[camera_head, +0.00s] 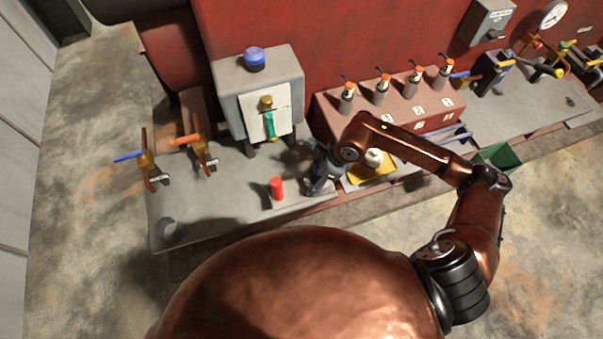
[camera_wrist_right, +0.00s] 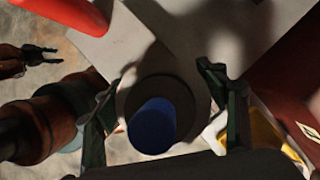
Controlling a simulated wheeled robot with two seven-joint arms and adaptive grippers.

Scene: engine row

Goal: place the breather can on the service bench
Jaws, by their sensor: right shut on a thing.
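My right gripper (camera_head: 318,183) is low over the front of the service bench (camera_head: 225,221), between the red cylinder and the yellow tray. In the right wrist view, its fingers (camera_wrist_right: 165,100) are on either side of a dark round body with a blue cylinder on it, apparently the breather can (camera_wrist_right: 152,126). The gripper is shut on this thing. The head view mostly hides it behind the gripper, and I cannot tell whether it touches the bench. A small dark pincer at the wrist view's left edge may be my left gripper (camera_wrist_right: 42,54); its state is unclear.
A red cylinder (camera_head: 277,189) stands left of my right gripper. A grey cup (camera_head: 170,230) is at the front left. A grey cabinet (camera_head: 286,71) with a blue cap stands behind. A yellow tray (camera_head: 370,172) lies right. The bench's front left is mostly clear.

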